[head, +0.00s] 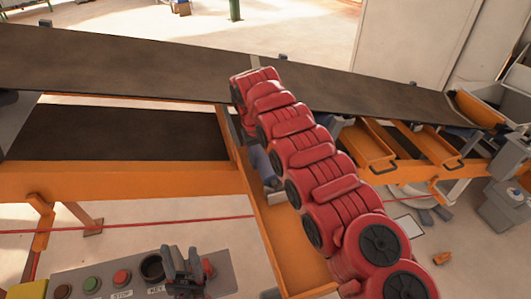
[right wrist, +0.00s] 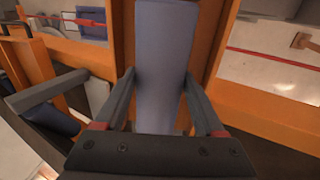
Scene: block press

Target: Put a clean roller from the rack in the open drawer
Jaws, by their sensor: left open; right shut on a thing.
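My right gripper (right wrist: 163,120) is shut on a blue-grey roller (right wrist: 165,50), which stands lengthwise between its dark fingers in the right wrist view. In the head view my red right arm hides most of what lies behind it. A blue-grey roller (head: 261,162) shows beside this arm, near the orange frame; I cannot tell whether it is the held one. My left gripper (head: 185,272) is open and empty over the control panel. Two orange drawers (head: 364,147) (head: 424,143) with dark handles show under the conveyor at the right. I cannot make out the rack for certain.
A long dark conveyor belt (head: 150,68) crosses the back. An orange frame (head: 120,181) runs below it. The grey control panel (head: 128,284) with several buttons is at the bottom left. In the right wrist view another blue roller (right wrist: 52,120) sits by grey parts at the left.

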